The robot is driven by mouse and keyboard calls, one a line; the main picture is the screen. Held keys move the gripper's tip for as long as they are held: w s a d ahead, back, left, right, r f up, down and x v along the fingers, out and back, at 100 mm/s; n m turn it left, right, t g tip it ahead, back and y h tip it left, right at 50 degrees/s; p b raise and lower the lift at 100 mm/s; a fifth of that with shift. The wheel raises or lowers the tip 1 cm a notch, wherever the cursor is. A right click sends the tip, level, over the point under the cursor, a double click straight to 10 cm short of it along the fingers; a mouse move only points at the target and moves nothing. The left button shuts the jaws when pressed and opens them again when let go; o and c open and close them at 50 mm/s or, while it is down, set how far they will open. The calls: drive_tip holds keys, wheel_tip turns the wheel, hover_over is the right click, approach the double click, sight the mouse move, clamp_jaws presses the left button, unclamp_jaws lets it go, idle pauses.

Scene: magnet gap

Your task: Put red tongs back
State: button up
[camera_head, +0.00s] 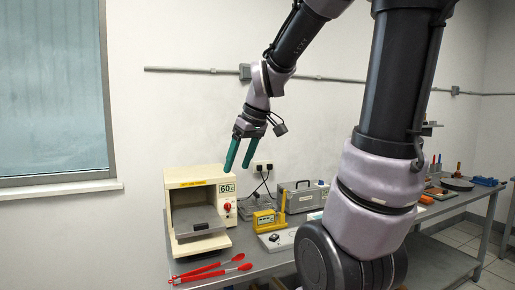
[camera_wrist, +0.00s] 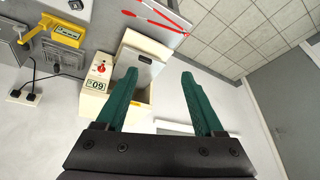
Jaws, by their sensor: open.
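The red tongs (camera_head: 212,271) lie on the grey table at its front left, in front of the cream box. My gripper (camera_head: 237,168) has green fingers, apart and empty. It hangs in the air near the upper right of the cream box, well above the tongs. In the wrist view its fingers (camera_wrist: 158,74) frame part of the box, with nothing between them.
The cream box (camera_head: 227,187) has an open front, a red knob and a "60" display. To its right are a yellow device (camera_head: 265,222), a grey case (camera_head: 303,197) and a flat plate (camera_head: 277,240). Cables hang from a wall socket behind. Tools stand farther right.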

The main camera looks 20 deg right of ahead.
drive_tip(key=s+d+r+m+t, duration=0.1)
drive_tip(key=s+r+m+t, duration=0.2)
drive_tip(key=s+m, duration=0.6)
wheel_tip(320, 180, up, 2)
drive_tip(key=shift+s+d+r, duration=0.25)
drive_tip(key=shift+s, duration=0.25)
idle(0.3)
